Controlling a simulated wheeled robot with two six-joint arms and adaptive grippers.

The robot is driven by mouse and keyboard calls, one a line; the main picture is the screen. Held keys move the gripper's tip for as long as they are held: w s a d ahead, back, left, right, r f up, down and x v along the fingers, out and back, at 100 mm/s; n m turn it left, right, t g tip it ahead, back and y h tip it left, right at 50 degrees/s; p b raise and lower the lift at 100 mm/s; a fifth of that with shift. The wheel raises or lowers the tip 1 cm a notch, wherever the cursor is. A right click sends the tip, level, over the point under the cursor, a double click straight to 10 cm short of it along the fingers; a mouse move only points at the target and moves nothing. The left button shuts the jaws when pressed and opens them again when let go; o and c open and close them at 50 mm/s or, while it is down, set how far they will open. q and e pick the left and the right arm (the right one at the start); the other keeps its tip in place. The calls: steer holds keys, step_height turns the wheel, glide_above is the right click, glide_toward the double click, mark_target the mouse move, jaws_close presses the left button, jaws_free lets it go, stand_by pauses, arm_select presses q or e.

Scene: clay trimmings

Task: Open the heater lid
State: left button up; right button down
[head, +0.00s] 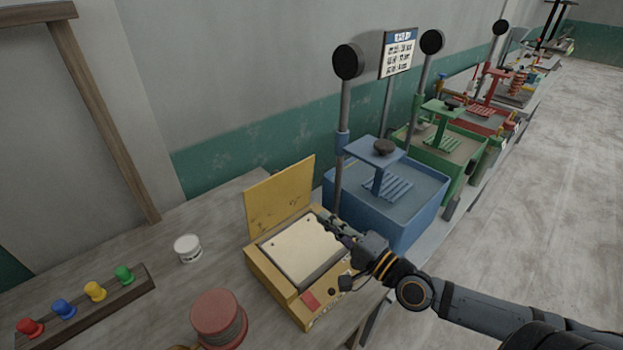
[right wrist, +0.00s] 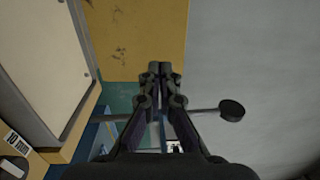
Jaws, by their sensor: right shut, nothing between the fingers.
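The heater (head: 256,262) is a yellow box on the bench, with a pale flat plate (head: 300,250) on top and a red switch (head: 310,300) at its front. Its yellow lid (head: 280,196) stands upright at the back, so the heater is open. In the right wrist view the lid (right wrist: 135,35) is beyond the fingertips, and the plate (right wrist: 40,50) is at the left. My right gripper (head: 326,221) is over the heater's right rear part, shut and empty. The wrist view shows its fingers (right wrist: 160,72) together. Whether they touch the lid is unclear. My left gripper is out of view.
A blue bin (head: 425,205) with a post stands right of the heater, close to my right arm. Green and red bins lie beyond. A red spool (head: 219,318), a white jar (head: 188,248) and a rack of coloured knobs (head: 80,304) are left on the bench.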

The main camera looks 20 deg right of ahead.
steer(key=s, duration=0.1)
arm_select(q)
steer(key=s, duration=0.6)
arm_select(e)
steer(key=p, duration=0.5)
glide_toward(284, 182)
steer(key=shift+t, duration=0.4)
steer(key=x, duration=0.5)
steer(key=shift+w+a+r, duration=0.1)
steer(key=shift+w+a, duration=0.15)
steer(key=shift+a, duration=0.05)
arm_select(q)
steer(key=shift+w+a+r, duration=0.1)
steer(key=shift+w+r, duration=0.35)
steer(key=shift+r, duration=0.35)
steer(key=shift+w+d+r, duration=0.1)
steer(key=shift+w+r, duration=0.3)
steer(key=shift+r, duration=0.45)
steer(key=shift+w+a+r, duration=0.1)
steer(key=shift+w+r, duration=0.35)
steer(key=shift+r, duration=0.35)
arm_select(e)
steer(key=shift+w+a+h, duration=0.2)
steer(key=shift+w+h, duration=0.1)
steer(key=shift+w, duration=0.3)
